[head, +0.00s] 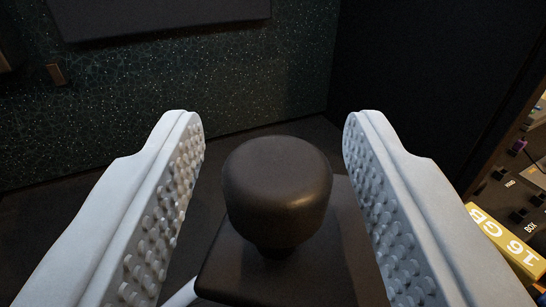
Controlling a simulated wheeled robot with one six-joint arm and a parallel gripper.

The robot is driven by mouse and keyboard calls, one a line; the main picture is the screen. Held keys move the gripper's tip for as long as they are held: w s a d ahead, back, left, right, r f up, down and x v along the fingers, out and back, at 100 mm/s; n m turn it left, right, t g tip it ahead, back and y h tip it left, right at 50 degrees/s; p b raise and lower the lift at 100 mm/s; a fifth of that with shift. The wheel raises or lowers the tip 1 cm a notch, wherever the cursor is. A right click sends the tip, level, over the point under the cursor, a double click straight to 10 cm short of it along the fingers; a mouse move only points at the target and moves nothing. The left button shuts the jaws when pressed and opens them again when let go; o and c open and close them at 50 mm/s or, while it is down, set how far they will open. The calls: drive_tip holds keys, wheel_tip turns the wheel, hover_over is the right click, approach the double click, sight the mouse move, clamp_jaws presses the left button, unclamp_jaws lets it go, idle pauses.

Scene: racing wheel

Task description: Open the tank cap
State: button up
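A dark, smooth, rounded knob (277,190) stands upright on a dark flat-topped base (235,265) in the middle of the head view. It narrows to a short neck where it meets the base. I cannot tell for sure whether it is the tank cap; no other cap shows. My gripper (275,125) is open, with its two white, studded fingers on the left and right of the knob. A gap shows between the knob and each finger, and neither touches it. The back of the knob is hidden.
A speckled dark green wall (200,85) and a black wall (420,90) stand behind. The dark floor between looks clear.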

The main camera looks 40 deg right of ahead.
drive_tip(key=v, duration=1.7)
drive_tip(key=shift+s, duration=0.15)
drive_tip(key=shift+a, duration=0.15)
drive_tip(key=shift+c, duration=0.5)
